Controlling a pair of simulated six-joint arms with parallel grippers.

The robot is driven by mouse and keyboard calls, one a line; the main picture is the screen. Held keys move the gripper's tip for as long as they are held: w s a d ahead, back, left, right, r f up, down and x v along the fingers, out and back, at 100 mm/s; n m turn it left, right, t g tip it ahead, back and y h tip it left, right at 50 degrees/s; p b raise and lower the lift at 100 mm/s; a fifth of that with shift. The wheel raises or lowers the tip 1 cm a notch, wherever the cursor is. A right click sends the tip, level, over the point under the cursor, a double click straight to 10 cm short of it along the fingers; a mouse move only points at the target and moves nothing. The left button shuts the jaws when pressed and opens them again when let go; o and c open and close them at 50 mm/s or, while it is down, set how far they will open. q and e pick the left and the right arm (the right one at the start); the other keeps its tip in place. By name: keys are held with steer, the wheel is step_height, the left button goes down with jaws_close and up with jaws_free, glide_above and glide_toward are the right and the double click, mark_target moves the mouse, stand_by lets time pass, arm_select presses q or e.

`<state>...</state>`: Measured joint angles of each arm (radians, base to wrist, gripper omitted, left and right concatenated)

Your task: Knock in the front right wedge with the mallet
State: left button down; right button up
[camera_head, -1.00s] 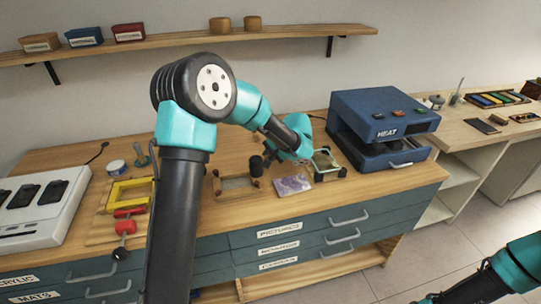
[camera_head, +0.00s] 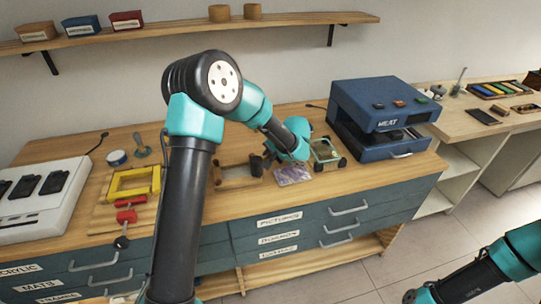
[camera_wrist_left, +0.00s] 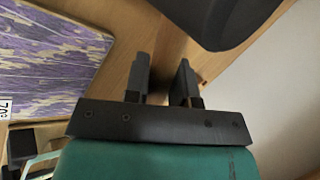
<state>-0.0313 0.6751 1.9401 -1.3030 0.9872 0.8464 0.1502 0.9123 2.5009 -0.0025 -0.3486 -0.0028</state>
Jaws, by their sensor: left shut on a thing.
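The small wooden frame (camera_head: 226,184) lies on the bench top in the head view. The mallet's dark head (camera_head: 256,166) is at the frame's right side, and it shows large at the top of the left wrist view (camera_wrist_left: 215,18). My left gripper (camera_head: 271,158) is shut on the mallet's handle, just right of the frame; its two fingers (camera_wrist_left: 163,80) show in the wrist view. The front right wedge is too small to make out, and the mallet partly covers that side. My right gripper (camera_head: 413,297) is low at the right edge, away from the bench.
A purple patterned print (camera_head: 292,175) lies right of the frame, below my left wrist. A green-topped stand (camera_head: 324,151) and the blue heat press (camera_head: 385,115) are farther right. A yellow frame (camera_head: 133,182) and red clamp (camera_head: 126,215) are left, beyond my arm.

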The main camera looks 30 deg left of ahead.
arm_select(q)
step_height(320, 180, up, 6)
steer(key=shift+f, duration=0.1)
stand_by(0.4)
steer(key=shift+m+t, duration=0.4)
steer(key=shift+m, duration=0.2)
steer(key=s+d+f, duration=0.1)
steer(key=d, duration=0.3)
steer(key=s+d+f, duration=0.1)
steer(key=s+d, duration=0.1)
steer(key=d, duration=0.2)
steer(key=s+d+f, duration=0.1)
steer(key=s+d, duration=0.1)
steer(key=d, duration=0.2)
steer(key=shift+d+f, duration=0.15)
steer(key=shift+w, duration=0.1)
stand_by(0.4)
